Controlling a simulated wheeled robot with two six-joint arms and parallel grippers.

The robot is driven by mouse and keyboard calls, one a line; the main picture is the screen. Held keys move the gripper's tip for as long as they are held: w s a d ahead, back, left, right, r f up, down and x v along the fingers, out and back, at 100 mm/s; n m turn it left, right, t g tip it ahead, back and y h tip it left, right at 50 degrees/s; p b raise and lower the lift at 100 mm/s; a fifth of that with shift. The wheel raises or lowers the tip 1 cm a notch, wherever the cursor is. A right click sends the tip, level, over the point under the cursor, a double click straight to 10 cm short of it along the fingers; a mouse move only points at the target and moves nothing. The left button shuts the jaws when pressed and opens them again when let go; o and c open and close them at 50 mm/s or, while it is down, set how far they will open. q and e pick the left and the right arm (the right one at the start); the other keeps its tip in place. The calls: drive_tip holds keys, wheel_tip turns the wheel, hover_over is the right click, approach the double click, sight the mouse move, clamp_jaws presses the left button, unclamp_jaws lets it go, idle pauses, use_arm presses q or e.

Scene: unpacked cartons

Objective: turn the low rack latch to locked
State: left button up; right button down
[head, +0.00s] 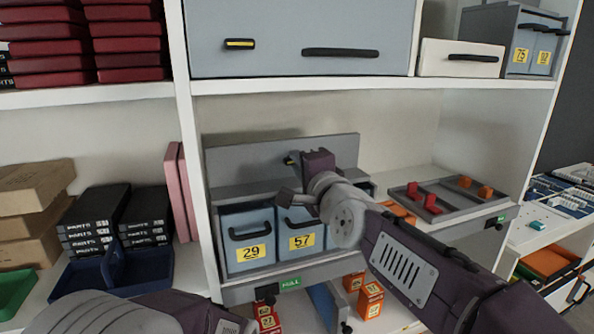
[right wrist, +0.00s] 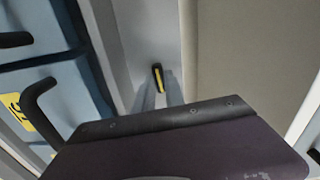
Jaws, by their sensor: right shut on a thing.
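The low rack latch (head: 288,161) is a small black handle with a yellow stripe on the grey back panel of the low rack (head: 240,160), above the blue drawers. In the right wrist view the latch (right wrist: 157,76) stands between my grey fingers, its long side running nearly up and down that picture. My right gripper (right wrist: 160,90) is shut on the latch. In the head view my right wrist and purple gripper body come in from the right and cover part of the panel. Only part of my left arm shows at the bottom left; its gripper is out of view.
Blue drawers numbered 29 (head: 250,240) and 57 (head: 302,232) sit just below, with protruding black handles. An upper cabinet (head: 300,25) carries another black-yellow latch (head: 239,44). A grey tray (head: 450,200) with red and orange pieces lies to the right. A white post (head: 190,170) stands left.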

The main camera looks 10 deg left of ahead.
drive_tip(key=shift+f+m, duration=0.2)
drive_tip(key=shift+m, duration=0.5)
drive_tip(key=c, duration=1.4)
unclamp_jaws()
drive_tip(key=shift+d, duration=0.1)
drive_tip(key=shift+d+r, duration=0.15)
drive_tip(key=shift+s, duration=0.15)
drive_tip(key=b+v, duration=0.1)
drive_tip(key=v, duration=0.7)
drive_tip(key=shift+s+d, duration=0.3)
